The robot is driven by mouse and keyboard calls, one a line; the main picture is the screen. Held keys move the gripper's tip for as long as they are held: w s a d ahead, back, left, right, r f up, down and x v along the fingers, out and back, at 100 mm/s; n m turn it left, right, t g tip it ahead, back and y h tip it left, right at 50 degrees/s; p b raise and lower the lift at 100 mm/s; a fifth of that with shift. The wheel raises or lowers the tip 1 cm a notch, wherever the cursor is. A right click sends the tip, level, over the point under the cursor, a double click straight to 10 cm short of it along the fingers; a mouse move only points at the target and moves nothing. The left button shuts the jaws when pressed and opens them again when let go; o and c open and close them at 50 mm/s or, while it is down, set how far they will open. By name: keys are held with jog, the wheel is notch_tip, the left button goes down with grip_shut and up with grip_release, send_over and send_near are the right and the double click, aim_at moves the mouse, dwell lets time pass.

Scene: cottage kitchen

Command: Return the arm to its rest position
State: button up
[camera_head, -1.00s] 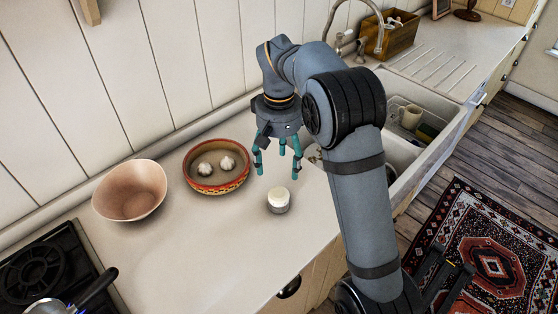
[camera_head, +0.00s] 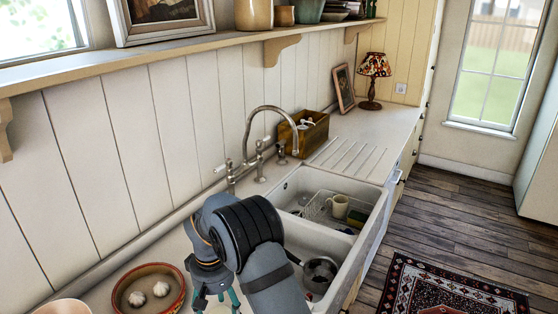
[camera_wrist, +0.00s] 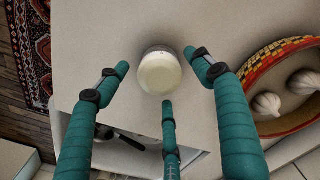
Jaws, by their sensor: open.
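My gripper (camera_head: 215,299) has slim teal fingers and hangs over the counter, just right of the red patterned bowl (camera_head: 117,298), at the bottom of the head view. In the wrist view my gripper (camera_wrist: 160,76) has its fingers spread apart and holds nothing. A small round jar with a pale top (camera_wrist: 160,73) stands on the counter below, between the fingertips in the picture. In the head view the jar is mostly hidden or cut off at the lower edge.
The patterned bowl holds garlic bulbs (camera_head: 137,298). A pinkish bowl (camera_head: 62,308) is cut off at the bottom left. A shelf (camera_head: 190,47) runs along the wall.

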jog(key=shift+p, duration=0.6)
jog(key=shift+n, duration=0.4)
jog(key=shift+r, duration=0.55)
jog(key=shift+f, duration=0.15)
